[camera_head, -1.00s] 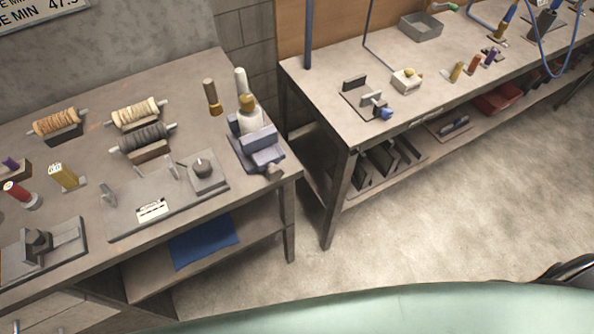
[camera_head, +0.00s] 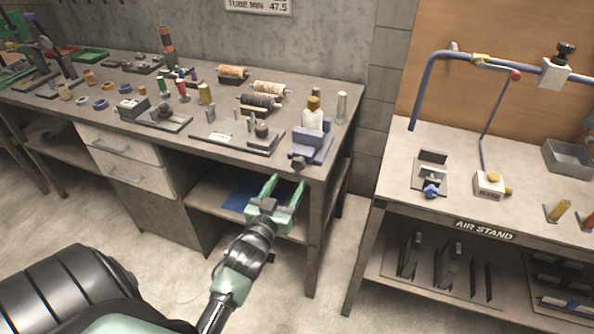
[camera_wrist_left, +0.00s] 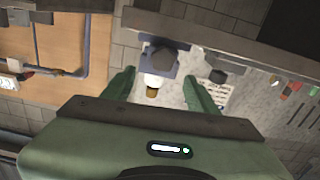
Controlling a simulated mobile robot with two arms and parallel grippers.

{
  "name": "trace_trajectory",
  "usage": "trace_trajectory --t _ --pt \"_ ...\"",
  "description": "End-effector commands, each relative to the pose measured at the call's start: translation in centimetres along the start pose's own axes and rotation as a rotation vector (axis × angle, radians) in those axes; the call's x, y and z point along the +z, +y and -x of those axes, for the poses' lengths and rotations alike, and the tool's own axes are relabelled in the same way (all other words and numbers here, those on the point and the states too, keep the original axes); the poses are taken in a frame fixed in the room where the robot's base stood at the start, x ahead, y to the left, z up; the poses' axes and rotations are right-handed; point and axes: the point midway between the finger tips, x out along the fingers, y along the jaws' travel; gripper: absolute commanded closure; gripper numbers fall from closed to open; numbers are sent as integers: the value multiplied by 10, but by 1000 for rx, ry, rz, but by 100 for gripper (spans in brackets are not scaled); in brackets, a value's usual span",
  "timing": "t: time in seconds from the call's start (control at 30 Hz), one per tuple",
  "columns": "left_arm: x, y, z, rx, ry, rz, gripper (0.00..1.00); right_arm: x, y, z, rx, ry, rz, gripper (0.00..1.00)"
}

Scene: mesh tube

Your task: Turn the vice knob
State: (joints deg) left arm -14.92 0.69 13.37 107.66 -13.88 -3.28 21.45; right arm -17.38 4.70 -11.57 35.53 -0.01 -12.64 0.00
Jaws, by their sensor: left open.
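The blue-grey vice (camera_head: 312,147) sits at the front right corner of the left workbench. Its dark grey knob (camera_head: 298,162) faces the bench's front edge. My left gripper (camera_head: 287,181) is open and empty, with its green fingers pointing up toward the vice from in front of and below the bench top. It is apart from the knob. In the left wrist view, the vice (camera_wrist_left: 176,69) and its round knob (camera_wrist_left: 163,56) show beyond and between the open fingers (camera_wrist_left: 160,77). My right gripper is not in view.
A white bottle with a yellow cap (camera_head: 313,112) stands behind the vice. A grey plate fixture (camera_head: 238,141) lies to its left, and thread spools (camera_head: 262,103) are behind that. The air stand bench (camera_head: 400,158) stands right across a gap. A shelf (camera_head: 205,200) is under the left bench.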

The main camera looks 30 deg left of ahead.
Motion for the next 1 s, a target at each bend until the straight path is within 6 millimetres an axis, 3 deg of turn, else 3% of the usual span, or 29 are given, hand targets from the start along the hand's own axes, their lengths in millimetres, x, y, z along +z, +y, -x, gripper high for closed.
trace_trajectory --t 0.4,0.8,0.87,1.0 --pt "-1 0 -62 1 0 0 41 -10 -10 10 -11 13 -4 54" --pt "1 0 -72 1 -3 -1 41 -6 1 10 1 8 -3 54" --pt "1 0 -72 1 -3 -1 55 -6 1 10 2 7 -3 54" --pt "1 0 -72 1 -3 -1 94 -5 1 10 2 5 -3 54"
